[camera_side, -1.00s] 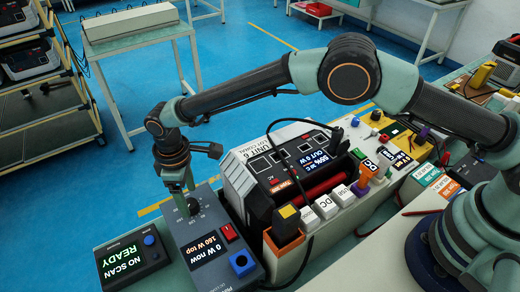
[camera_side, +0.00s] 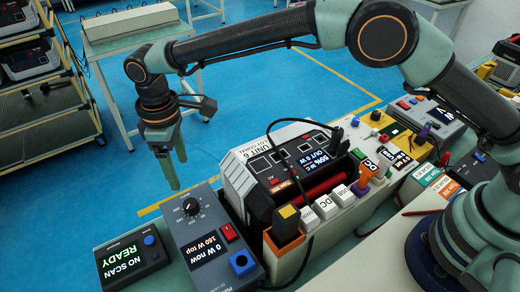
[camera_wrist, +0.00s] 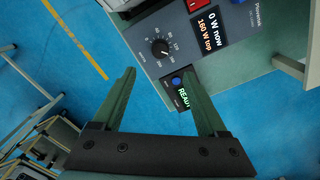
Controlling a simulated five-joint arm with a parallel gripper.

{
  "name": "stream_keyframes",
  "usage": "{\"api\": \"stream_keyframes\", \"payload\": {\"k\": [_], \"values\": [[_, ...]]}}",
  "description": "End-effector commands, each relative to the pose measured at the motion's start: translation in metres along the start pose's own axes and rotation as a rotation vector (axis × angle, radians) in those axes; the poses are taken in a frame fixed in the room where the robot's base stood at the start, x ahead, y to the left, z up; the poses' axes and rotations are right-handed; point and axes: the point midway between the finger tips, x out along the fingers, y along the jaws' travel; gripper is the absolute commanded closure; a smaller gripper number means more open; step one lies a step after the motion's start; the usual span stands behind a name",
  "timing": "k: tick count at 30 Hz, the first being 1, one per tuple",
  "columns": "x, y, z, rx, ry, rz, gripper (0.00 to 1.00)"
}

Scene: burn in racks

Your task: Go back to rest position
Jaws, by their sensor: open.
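My gripper (camera_side: 168,160) is open and empty. In the side view it hangs in the air past the far edge of the bench, up and left of the grey load box. The load box (camera_side: 193,233) has a black knob (camera_side: 191,206), a red switch, a blue socket and a screen reading 0 W now, 160 W top. In the wrist view my two green fingers (camera_wrist: 160,105) stand apart with the knob (camera_wrist: 160,48) beyond them. No object is between the fingers.
A scanner (camera_side: 130,262) reading NO SCAN READY lies left of the load box. The power unit (camera_side: 280,165), labelled UNIT 6, stands to its right. Connector blocks (camera_side: 327,208) line the bench front. Blue floor (camera_side: 255,80) lies open behind.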

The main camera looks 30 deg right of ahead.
Motion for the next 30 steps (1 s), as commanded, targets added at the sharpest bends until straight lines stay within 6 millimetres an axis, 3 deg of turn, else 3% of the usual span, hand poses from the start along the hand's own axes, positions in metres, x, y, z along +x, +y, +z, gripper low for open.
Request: {"api": "stream_keyframes", "payload": {"k": [5, 11, 21, 30], "values": [[-0.025, 0.020, 0.012, 0.054, 0.027, 0.008, 0.24], [-0.082, 0.063, 0.055, 0.194, 0.095, 0.032, 0.24], [-0.155, 0.107, 0.159, 0.445, 0.209, 0.084, 0.24], [-0.184, 0.113, 0.259, 0.663, 0.309, 0.141, 0.24]]}}
